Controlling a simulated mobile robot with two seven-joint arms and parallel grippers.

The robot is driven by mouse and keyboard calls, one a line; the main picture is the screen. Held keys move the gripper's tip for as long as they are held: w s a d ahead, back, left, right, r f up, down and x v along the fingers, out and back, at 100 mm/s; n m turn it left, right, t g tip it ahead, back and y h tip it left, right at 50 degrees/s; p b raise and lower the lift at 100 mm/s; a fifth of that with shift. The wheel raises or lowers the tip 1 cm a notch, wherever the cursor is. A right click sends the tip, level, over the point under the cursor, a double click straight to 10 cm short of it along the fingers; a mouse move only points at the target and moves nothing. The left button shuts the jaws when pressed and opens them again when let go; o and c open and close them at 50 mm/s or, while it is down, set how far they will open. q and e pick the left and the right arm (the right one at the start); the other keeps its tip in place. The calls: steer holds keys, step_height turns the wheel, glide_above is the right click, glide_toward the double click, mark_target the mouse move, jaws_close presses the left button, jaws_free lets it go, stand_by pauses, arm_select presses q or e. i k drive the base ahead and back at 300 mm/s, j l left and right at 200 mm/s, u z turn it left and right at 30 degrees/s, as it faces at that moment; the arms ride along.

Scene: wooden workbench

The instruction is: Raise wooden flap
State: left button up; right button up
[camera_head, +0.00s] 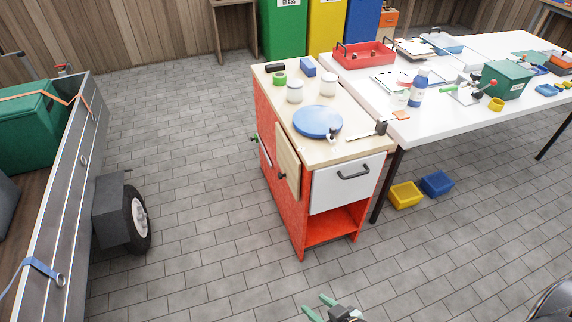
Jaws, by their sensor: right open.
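The wooden flap (288,160) is a light wood panel on the left side of a red cabinet (267,125). It hangs down, about flat along the side below the worktop's edge, with a small dark knob near its lower part. My right gripper (316,305) is at the bottom edge of the view, low in front of the cabinet. Its two green fingers are apart with nothing between them, and it is clear of the flap. My left gripper is not in view.
The cabinet's wooden top (350,150) holds a blue disc (317,121), white jars and small blocks. A white drawer (345,185) faces front. A cluttered white table (440,125) adjoins on the right. A grey trailer (62,190) stands left; paved floor between is free.

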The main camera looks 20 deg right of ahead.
mark_target(283, 162)
steer(key=i+u, duration=0.15)
steer(key=i, duration=4.25)
steer(key=i+z, duration=0.2)
steer(key=z, duration=0.15)
steer(key=i+j+z, duration=0.15)
steer(key=z, duration=0.15)
steer(key=i+j+z, duration=0.1)
steer(key=z, duration=0.25)
steer(key=i+z, duration=0.1)
steer(key=z, duration=1.45)
